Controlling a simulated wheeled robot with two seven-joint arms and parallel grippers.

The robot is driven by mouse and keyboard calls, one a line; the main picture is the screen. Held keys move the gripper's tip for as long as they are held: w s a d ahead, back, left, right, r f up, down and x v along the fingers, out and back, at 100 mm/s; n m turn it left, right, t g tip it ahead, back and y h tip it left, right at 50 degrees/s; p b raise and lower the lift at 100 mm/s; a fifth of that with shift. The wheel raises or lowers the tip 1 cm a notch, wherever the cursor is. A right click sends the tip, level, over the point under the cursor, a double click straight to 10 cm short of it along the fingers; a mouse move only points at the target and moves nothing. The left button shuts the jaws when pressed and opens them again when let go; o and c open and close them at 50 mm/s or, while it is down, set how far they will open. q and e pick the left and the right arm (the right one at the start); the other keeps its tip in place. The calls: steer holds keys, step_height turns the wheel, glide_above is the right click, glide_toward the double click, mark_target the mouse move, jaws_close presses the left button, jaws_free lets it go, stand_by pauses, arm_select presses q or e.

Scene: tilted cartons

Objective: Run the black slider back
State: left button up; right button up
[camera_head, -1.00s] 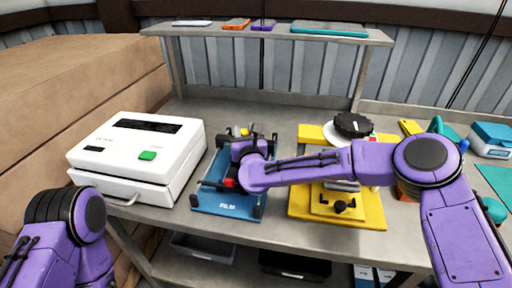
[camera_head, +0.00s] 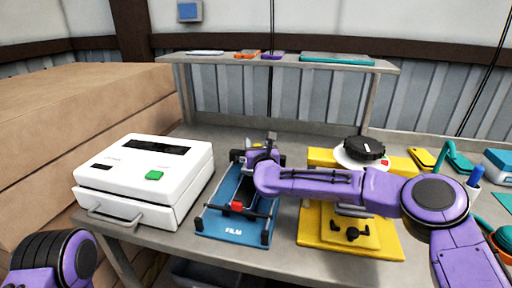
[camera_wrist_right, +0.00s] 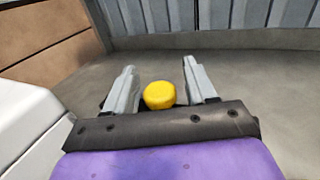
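The blue film device (camera_head: 232,227), marked FILM, stands on the bench with rails running front to back. A black crossbar (camera_head: 250,211) with a red piece (camera_head: 237,207) lies across its front part. My right gripper (camera_head: 259,146) is at the device's far end, and my purple forearm and wrist cover much of that area. In the right wrist view its two grey fingers (camera_wrist_right: 160,72) are apart, with a yellow knob (camera_wrist_right: 159,95) between them and gaps on both sides. Which black part is the slider is hard to tell. My left gripper is out of view.
A white machine (camera_head: 130,201) with a green button stands left of the device. A raised shelf (camera_head: 225,60) spans the back.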

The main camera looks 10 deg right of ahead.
steer(key=shift+s+f, duration=0.1)
steer(key=shift+f, duration=0.05)
steer(key=shift+s, duration=0.25)
steer(key=s+b, duration=0.2)
steer(key=s, duration=0.8)
steer(key=shift+b, duration=0.4)
